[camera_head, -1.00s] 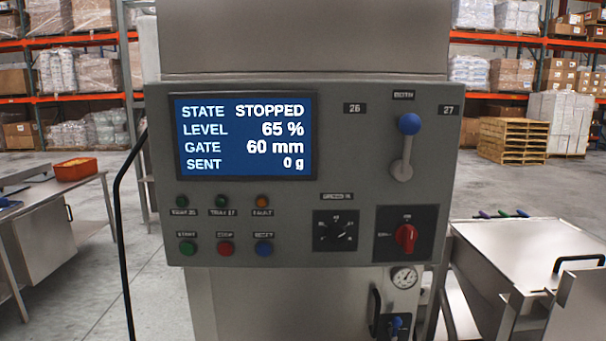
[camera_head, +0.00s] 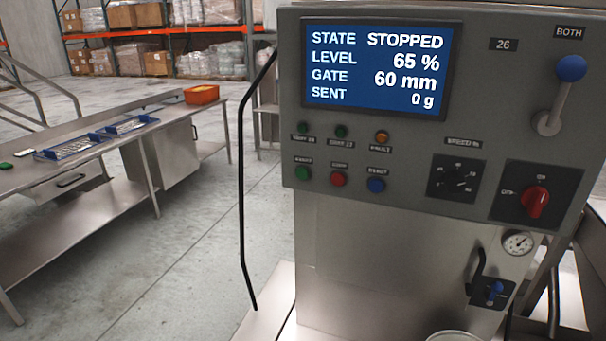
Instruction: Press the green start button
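The green start button (camera_head: 303,173) is at the lower left of the grey control panel (camera_head: 400,160), under a small label. A red button (camera_head: 338,179) and a blue button (camera_head: 376,185) sit to its right in the same row. The screen (camera_head: 378,68) reads STATE STOPPED, LEVEL 65 %, GATE 60 mm, SENT 0 g. Neither of my grippers shows in the head view, and nothing covers the button.
A blue-knobbed lever (camera_head: 571,68), a black dial (camera_head: 457,178) and a red rotary switch (camera_head: 535,202) are on the panel. A black curved rail (camera_head: 241,180) stands left of it. A steel table (camera_head: 80,170) with blue trays stands farther left. Open floor lies between.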

